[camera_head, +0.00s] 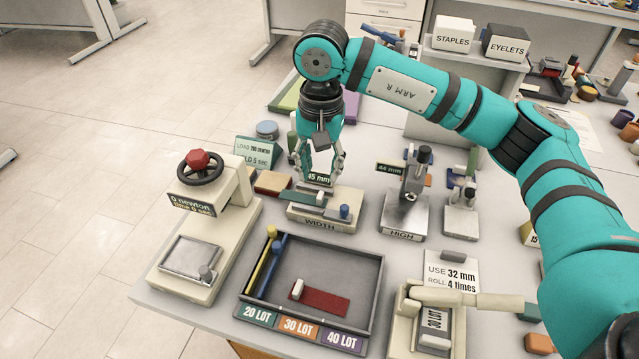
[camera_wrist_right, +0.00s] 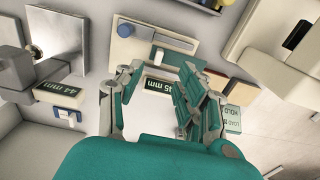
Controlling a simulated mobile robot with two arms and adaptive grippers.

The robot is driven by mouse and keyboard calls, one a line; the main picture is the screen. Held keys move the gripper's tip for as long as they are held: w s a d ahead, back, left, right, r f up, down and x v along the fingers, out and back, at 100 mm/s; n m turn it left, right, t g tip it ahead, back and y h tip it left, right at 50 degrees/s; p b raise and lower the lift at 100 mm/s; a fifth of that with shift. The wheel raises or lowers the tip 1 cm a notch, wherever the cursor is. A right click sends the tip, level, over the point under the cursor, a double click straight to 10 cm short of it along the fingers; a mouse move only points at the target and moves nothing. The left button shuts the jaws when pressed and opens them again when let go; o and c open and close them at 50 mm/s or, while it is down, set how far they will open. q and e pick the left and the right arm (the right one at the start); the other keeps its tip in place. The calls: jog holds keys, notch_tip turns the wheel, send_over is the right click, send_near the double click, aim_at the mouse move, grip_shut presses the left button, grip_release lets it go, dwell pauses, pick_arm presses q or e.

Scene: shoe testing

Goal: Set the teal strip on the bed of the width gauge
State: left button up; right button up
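The width gauge (camera_head: 319,224) is a cream block with a WIDTH label, a blue knob and a 45 mm sign behind it. My right gripper (camera_head: 319,178) is just above and behind the gauge, pointing down. Its fingers are spread apart with nothing between them, and the wrist view shows the same gap (camera_wrist_right: 166,82). My left gripper is not in view.
A grey tray (camera_head: 376,290) with red, blue and yellow strips stands in front. A press with a red-topped wheel (camera_head: 201,170) is at left. The HIGH gauge (camera_head: 404,216) stands close at right, and a roller fixture (camera_head: 458,325) is at front right.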

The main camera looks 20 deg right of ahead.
aim_at(320, 196)
notch_tip(320, 196, up, 5)
jog(key=shift+r, duration=0.1)
dwell(0.6)
